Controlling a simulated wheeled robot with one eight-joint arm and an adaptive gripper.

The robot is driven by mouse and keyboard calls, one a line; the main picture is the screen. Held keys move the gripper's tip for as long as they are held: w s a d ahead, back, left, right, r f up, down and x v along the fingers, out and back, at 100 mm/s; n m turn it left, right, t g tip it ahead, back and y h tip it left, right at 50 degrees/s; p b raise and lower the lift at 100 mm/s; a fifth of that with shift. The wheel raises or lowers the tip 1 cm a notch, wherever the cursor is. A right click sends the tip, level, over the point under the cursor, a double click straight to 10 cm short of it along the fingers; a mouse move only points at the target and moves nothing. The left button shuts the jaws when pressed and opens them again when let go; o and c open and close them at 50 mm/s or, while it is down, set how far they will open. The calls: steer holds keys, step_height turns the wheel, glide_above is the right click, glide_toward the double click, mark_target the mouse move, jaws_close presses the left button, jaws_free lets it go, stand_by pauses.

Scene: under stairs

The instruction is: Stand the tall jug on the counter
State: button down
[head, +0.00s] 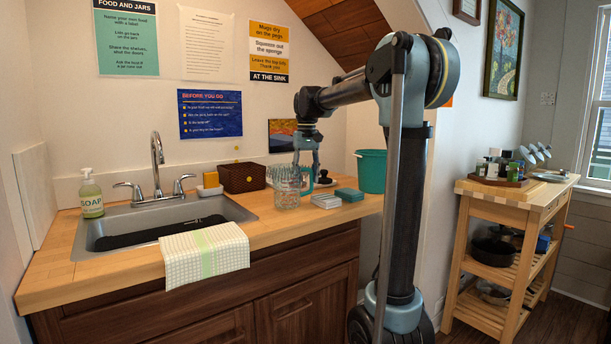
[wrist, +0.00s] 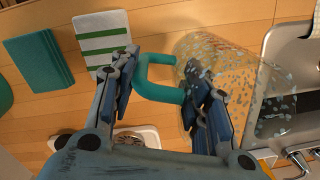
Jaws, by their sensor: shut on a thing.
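The tall jug (head: 287,190) is clear with pale speckles and has a teal handle on its right side. In the head view it looks upright at the counter (head: 262,212), behind the towel; I cannot tell whether its base touches the wood. My gripper (head: 306,168) comes down from above at the jug's handle side. In the wrist view the jug (wrist: 222,75) lies to the right, with the teal handle (wrist: 150,78) between the fingers of my gripper (wrist: 160,78). The gripper is shut on the handle. The right finger hides part of the jug's wall.
A sink (head: 165,222), soap bottle (head: 91,195) and draped towel (head: 207,254) are left. A brown basket (head: 242,177) stands behind. A white-green stack (head: 326,201), teal stack (head: 349,194) and teal bucket (head: 371,171) are right. A wooden cart (head: 512,190) stands farther right.

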steer(key=shift+f, duration=0.45)
stand_by(0.5)
steer(key=c, duration=0.8)
jaws_free()
steer(key=shift+r, duration=0.1)
